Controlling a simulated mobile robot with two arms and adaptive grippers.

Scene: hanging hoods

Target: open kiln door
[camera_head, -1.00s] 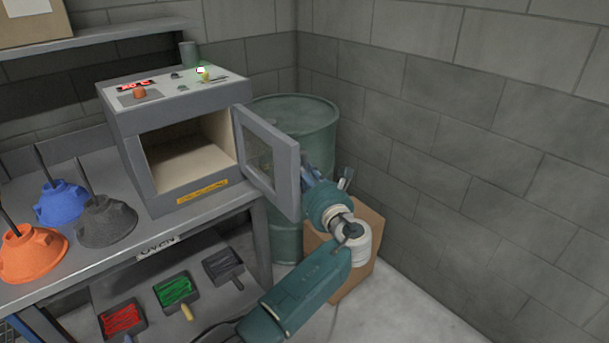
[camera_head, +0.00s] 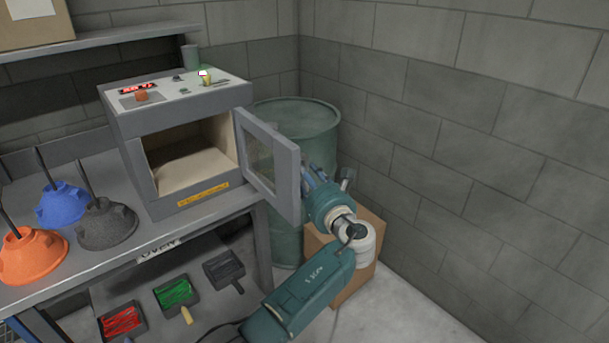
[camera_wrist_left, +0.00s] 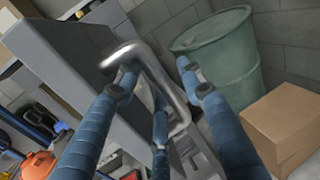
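The kiln (camera_head: 185,130) is a grey box on the bench with a pale, empty chamber. Its windowed door (camera_head: 270,165) stands swung wide open to the right. My left gripper (camera_head: 308,177) is beyond the door's outer face, its fingertips partly hidden by the door. In the left wrist view the silver door handle (camera_wrist_left: 178,98) is a bent bar on the grey door (camera_wrist_left: 70,75). There the fingers of my left gripper (camera_wrist_left: 158,78) are spread apart close to the handle; contact is unclear. My right gripper is not in view.
A green barrel (camera_head: 300,130) stands behind the door, and a cardboard box (camera_head: 358,285) is on the floor near my arm. Orange (camera_head: 32,260), blue (camera_head: 62,205) and dark grey (camera_head: 105,225) hoods sit on the bench. A block wall closes off the right.

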